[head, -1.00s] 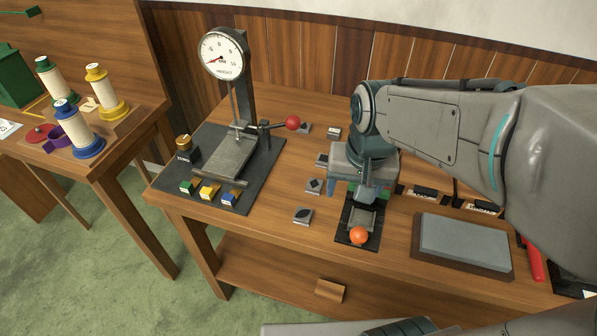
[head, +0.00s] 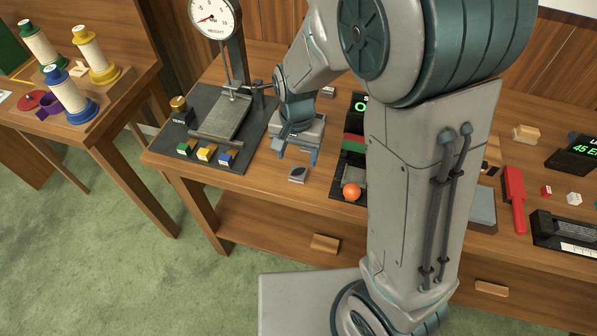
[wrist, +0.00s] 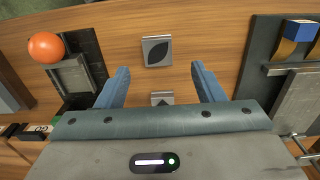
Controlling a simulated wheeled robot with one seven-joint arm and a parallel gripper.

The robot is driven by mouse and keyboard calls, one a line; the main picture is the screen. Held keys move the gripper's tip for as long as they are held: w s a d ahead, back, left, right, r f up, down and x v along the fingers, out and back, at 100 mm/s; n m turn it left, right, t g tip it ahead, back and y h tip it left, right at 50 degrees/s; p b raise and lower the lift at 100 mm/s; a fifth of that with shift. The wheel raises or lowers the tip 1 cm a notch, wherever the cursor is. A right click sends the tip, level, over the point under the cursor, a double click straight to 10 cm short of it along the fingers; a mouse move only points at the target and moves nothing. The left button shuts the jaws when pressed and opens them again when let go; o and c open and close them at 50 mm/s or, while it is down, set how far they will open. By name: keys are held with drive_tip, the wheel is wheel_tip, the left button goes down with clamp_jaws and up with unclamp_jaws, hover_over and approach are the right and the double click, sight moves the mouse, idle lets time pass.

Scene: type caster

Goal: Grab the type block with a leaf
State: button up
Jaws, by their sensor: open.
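The type block with a leaf (head: 297,174) is a small grey block with a dark leaf shape on top, lying flat near the table's front edge. It also shows in the wrist view (wrist: 157,51), upper middle, just beyond the fingertips and between their lines. My gripper (head: 297,156) is open and empty, its fingers pointing down above the table just behind the block. In the wrist view my gripper (wrist: 160,70) has one blue finger on each side, with a clear gap between them. Nothing touches the leaf block.
A block with a dark angular mark (wrist: 162,98) lies between the fingers, partly hidden by the gripper body. A device with an orange ball (head: 351,191) stands to the right. A weighing press (head: 222,115) on a dark mat with coloured cubes stands left. Bare wood surrounds the leaf block.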

sight(298, 171)
drive_tip(key=shift+s+d+f+p, duration=0.1)
drive_tip(key=shift+f+p, duration=0.25)
drive_tip(key=shift+f, duration=2.6)
drive_tip(key=c, duration=1.2)
